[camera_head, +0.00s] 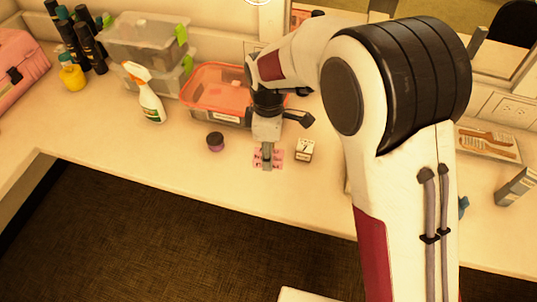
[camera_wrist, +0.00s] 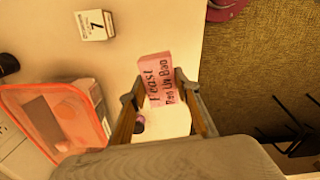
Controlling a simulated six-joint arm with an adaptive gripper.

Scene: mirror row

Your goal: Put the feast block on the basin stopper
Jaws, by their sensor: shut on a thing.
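The feast block is a pink slab with dark lettering, and it shows in the wrist view (camera_wrist: 157,72) between the two fingertips. My gripper (camera_wrist: 158,90) is shut on it. In the head view my gripper (camera_head: 267,152) points down over the counter, and the pink block (camera_head: 277,157) shows on both sides of the fingers. I cannot tell its exact height above the counter. A small round dark and purple thing, probably the basin stopper (camera_head: 215,141), sits on the counter left of my gripper. In the wrist view it (camera_wrist: 139,123) is partly hidden by a finger.
A white block with a 7 (camera_head: 305,150) stands close right of my gripper. An orange-rimmed container (camera_head: 215,113) is behind, with a spray bottle (camera_head: 147,95) to its left. The counter's front edge lies nearby. Bare counter surrounds the stopper.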

